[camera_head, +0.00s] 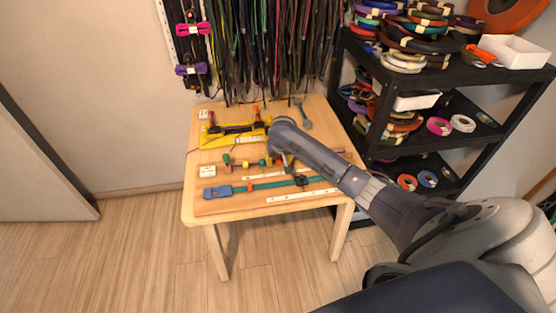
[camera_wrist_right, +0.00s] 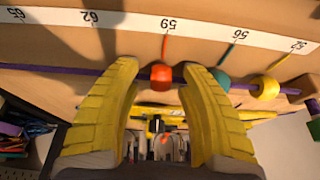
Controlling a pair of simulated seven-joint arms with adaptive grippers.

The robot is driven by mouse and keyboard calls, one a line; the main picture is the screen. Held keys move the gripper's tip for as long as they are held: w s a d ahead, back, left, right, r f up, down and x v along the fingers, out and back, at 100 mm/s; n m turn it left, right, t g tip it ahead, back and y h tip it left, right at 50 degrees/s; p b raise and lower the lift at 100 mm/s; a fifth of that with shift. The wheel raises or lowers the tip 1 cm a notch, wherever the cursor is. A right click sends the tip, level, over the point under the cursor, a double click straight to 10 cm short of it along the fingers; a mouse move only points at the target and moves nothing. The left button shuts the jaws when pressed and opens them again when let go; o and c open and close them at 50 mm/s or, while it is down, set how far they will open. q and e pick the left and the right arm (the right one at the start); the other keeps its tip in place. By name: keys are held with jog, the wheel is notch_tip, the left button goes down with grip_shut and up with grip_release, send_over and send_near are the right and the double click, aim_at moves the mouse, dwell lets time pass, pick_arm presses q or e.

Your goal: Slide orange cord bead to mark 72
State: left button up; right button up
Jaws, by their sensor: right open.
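The orange bead (camera_wrist_right: 161,76) sits on a purple cord (camera_wrist_right: 60,70) close to the 59 mark of the white scale strip (camera_wrist_right: 125,21). An orange strand runs from the bead towards that mark. My right gripper (camera_wrist_right: 160,70) is open, its yellow fingers on both sides of the bead with visible gaps. A teal bead (camera_wrist_right: 220,80) is partly hidden behind the right finger, and a yellow bead (camera_wrist_right: 265,87) is farther right. In the head view my right arm reaches over the table. My left gripper does not show.
The wooden table (camera_head: 203,215) bears a blue clamp (camera_head: 217,192) with a teal strap, and a yellow frame (camera_head: 212,142) at the back. A black shelf (camera_head: 440,150) of cord coils stands at the right. Cords (camera_head: 270,45) hang behind. Floor at left is clear.

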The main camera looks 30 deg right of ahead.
grip_shut()
dwell(0.3)
dwell(0.4)
